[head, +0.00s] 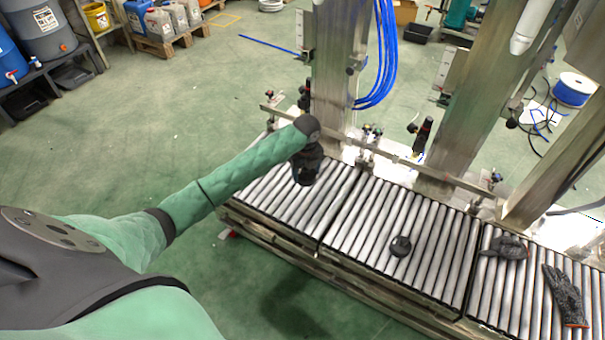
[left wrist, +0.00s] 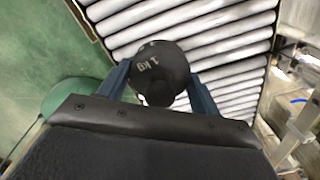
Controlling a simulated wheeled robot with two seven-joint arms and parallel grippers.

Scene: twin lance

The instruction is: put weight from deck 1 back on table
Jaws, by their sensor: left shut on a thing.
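My left gripper (head: 306,177) is over the left roller deck (head: 258,191) in the head view. In the left wrist view, its two blue-grey fingers (left wrist: 158,88) are shut on a dark round weight (left wrist: 160,66) marked "1 kg". Rollers show behind the weight; I cannot tell whether it touches them. In the head view the weight is mostly hidden by the gripper. A second small black weight (head: 401,246) sits on the middle roller deck (head: 440,262). My right gripper is in neither view.
Two dark gloves lie on the right roller deck, one near its back (head: 508,247) and one near its right side (head: 566,296). Metal columns (head: 338,80) and a rail with fittings (head: 385,150) stand behind the decks.

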